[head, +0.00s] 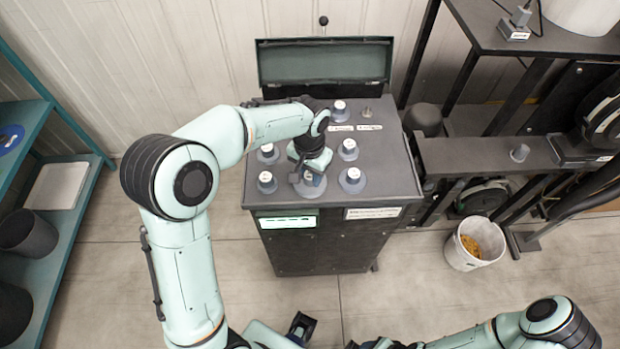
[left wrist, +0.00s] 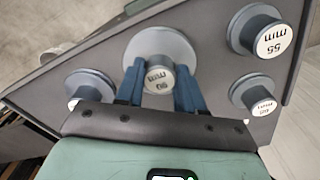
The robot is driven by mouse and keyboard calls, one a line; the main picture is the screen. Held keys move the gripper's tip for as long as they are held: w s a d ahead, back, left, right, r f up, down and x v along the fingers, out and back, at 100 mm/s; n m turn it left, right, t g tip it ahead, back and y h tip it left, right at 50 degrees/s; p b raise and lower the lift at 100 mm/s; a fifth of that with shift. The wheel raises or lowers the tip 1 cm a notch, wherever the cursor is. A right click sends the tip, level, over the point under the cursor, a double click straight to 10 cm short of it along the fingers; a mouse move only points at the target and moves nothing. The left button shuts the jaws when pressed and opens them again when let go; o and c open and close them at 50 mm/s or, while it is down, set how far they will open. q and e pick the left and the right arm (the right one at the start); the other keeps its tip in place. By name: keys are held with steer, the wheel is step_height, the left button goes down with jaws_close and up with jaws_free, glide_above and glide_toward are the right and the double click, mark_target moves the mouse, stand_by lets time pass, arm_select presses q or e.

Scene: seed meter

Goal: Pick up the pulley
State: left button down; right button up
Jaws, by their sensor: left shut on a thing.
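My left gripper (head: 311,178) reaches down over the front middle of the dark cabinet's top (head: 390,190). In the left wrist view its two blue fingers (left wrist: 160,88) are shut on the narrow grey hub of a pulley (left wrist: 160,45) with a wide round flange. The hub's white end label reads "mm" with a number I cannot read surely. The flange seems to be at the cabinet top; I cannot tell whether it touches. In the head view the pulley (head: 310,188) is partly hidden by the gripper. My right arm shows at the bottom right; its gripper's state is unclear.
Several smaller grey pulleys stand around the held one, including one marked 55 mm (left wrist: 262,32) and one at the front right (head: 352,180). An open lid (head: 324,62) stands behind. A white bucket of yellow bits (head: 458,258) stands right; teal shelves (head: 60,225) stand left.

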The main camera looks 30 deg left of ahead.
arm_select(q)
steer(key=shift+r, duration=0.15)
step_height(320, 180, up, 19)
steer(key=p, duration=0.3)
step_height(320, 180, up, 5)
steer(key=p, duration=0.3)
glide_above(310, 175)
arm_select(e)
steer(key=w+r, duration=0.5)
steer(key=r, duration=0.2)
steer(key=shift+w+r+t, duration=0.25)
steer(key=shift+r+t, duration=0.05)
steer(key=shift+r, duration=0.1)
